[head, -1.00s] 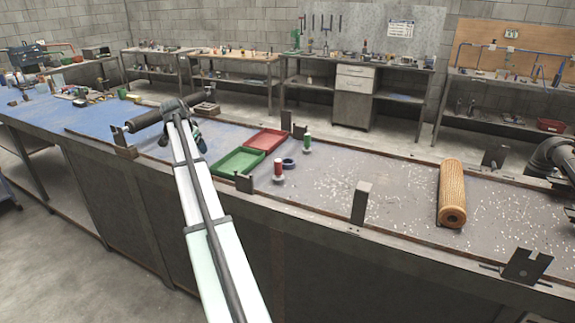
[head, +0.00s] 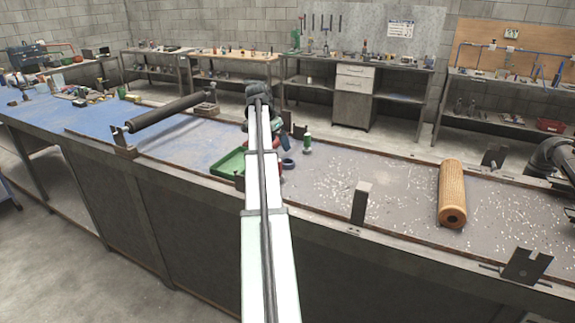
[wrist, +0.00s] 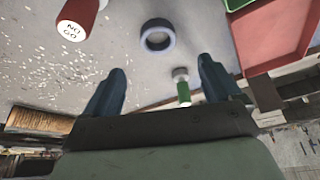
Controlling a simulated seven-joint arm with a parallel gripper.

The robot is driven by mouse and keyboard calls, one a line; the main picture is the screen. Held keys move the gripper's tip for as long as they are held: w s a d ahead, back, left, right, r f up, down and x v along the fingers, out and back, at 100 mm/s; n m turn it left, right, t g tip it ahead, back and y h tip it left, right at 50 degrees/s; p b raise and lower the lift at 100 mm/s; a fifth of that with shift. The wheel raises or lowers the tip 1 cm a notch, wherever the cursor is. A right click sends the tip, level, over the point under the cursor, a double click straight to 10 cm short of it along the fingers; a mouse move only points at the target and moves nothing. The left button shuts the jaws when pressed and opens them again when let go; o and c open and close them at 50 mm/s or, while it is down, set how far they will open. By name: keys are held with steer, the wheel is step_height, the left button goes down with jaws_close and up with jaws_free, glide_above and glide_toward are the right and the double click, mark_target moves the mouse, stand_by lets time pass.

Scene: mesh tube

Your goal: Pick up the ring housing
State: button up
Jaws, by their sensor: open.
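The ring housing appears to be the short blue-grey ring (wrist: 157,38). It lies flat on the bench, and its open centre shows in the wrist view. In the head view it is a small dark blue ring (head: 289,164) just right of my arm. My gripper (wrist: 162,72) is open and empty, its two dark fingers spread apart. The ring shows beyond the fingertips, near the middle of the gap and apart from both fingers.
A red "NO GO" gauge (wrist: 76,20) and a green gauge (wrist: 182,88) stand near the ring. A green tray (head: 228,163) and a red tray (wrist: 270,45) are close by. A tan mesh tube (head: 452,190) lies right. A dark roller (head: 165,112) is left.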

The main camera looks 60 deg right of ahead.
mark_target(286, 159)
steer(key=shift+x, duration=5.05)
steer(key=shift+s+a, duration=0.1)
steer(key=shift+c, duration=0.3)
steer(key=c, duration=1.2)
steer(key=shift+c, duration=0.6)
steer(key=shift+r, duration=0.15)
